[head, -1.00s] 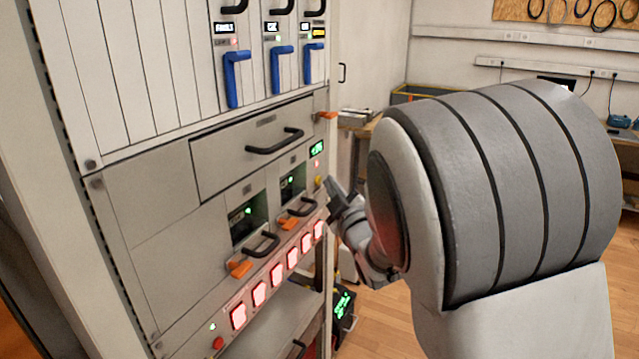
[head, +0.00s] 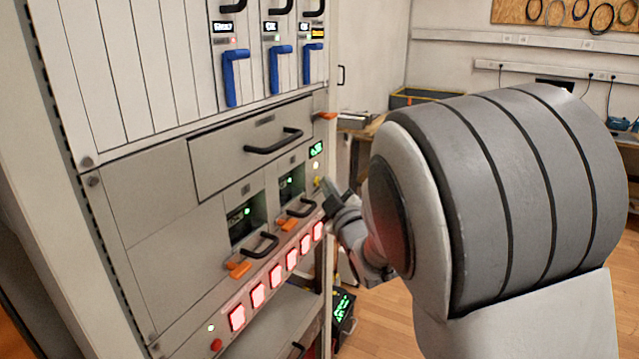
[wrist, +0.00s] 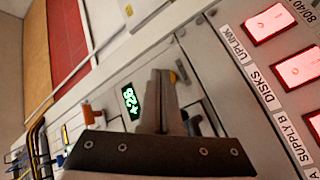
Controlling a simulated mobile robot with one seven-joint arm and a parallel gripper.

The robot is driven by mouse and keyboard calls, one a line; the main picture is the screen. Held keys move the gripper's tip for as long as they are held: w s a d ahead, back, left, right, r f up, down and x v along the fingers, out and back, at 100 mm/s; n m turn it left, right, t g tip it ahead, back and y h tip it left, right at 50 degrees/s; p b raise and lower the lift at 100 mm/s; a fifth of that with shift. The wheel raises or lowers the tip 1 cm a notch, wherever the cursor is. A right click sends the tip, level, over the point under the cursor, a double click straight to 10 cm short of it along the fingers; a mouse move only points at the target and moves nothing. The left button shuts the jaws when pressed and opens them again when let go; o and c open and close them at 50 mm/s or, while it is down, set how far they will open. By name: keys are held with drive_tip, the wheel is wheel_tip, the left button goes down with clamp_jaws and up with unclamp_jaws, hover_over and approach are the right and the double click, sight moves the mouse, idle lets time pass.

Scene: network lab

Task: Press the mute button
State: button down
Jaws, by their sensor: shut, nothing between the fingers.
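A small yellow button (head: 317,183) sits at the right edge of the rack, below a small green display (head: 316,150). No mute label is readable on it. In the wrist view the yellow button (wrist: 173,78) shows just past the fingertips, partly hidden by them. My gripper (head: 326,186) is shut and empty, its tips at the panel by the button. They look touching or very nearly so; I cannot tell which. The wrist view shows the closed fingers (wrist: 162,75) pointing at the panel. A small lamp (head: 316,166) above the button glows pale.
A row of lit red-white switches (head: 277,275) runs below. Black handles (head: 262,246) and orange levers (head: 238,269) stick out near the gripper. An orange latch (head: 326,116) juts out above. A red button (head: 216,344) sits lower left.

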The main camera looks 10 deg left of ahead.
idle(0.4)
drive_tip(key=shift+s+d+b, duration=0.3)
drive_tip(key=shift+d+b, duration=0.15)
drive_tip(key=shift+d, duration=0.2)
drive_tip(key=shift+d, duration=0.1)
drive_tip(key=shift+s+d+b, duration=0.3)
drive_tip(key=shift+d, duration=0.45)
drive_tip(key=shift+s+d+b, duration=0.25)
drive_tip(key=shift+d+b, duration=0.05)
drive_tip(key=shift+d, duration=0.5)
drive_tip(key=shift+s+d+b, duration=0.3)
drive_tip(key=shift+d, duration=0.45)
